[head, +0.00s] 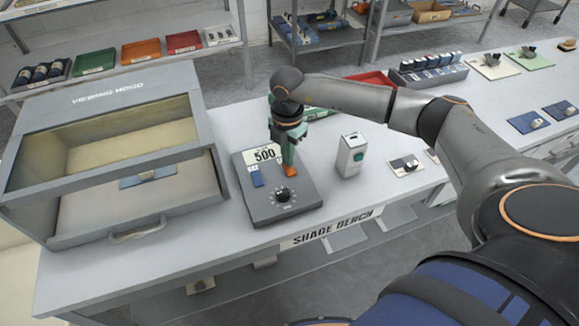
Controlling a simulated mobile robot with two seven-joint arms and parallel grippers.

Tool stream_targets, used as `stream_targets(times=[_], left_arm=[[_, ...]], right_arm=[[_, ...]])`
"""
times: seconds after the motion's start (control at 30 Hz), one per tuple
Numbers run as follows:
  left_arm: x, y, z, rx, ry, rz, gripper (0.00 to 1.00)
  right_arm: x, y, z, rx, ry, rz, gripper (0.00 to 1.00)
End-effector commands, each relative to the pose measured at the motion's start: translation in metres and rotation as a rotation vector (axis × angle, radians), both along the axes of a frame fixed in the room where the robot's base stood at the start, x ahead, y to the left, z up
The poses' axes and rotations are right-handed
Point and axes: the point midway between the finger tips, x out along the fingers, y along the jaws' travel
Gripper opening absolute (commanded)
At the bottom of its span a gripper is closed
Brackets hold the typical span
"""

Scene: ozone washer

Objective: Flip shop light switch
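A grey sloped control box (258,211) stands on the bench beside the viewing hood. It bears a "500" card (264,154), a small blue part (257,179) and a black dial (283,196). My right gripper (289,163) points down over the box's upper right part. A small orange piece (290,171) shows at its tip; I cannot tell whether it belongs to the gripper or the box. The finger gap is hidden. No switch is labelled as the shop light; a small plate with a dark knob (404,165) lies further right. My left gripper is out of view.
The viewing hood (95,85) fills the left of the bench. A red tray (372,79) and a rack of bottles (428,72) are behind. Bare bench (235,120) shows between.

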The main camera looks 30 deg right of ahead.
Motion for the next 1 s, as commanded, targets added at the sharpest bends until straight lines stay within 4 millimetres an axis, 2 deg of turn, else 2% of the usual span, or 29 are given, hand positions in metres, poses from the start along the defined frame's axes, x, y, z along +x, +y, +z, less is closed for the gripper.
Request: stream_targets(times=[0.13, 0.8, 1.0], left_arm=[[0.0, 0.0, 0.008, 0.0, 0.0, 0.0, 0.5], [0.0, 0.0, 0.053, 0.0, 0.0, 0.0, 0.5], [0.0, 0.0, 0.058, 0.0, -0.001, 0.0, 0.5]], right_arm=[[-0.002, 0.001, 0.006, -0.001, 0.006, 0.001, 0.0], [-0.001, 0.0, 0.063, 0.0, 0.003, 0.001, 0.0], [-0.001, 0.0, 0.069, 0.0, 0.003, 0.001, 0.0]])
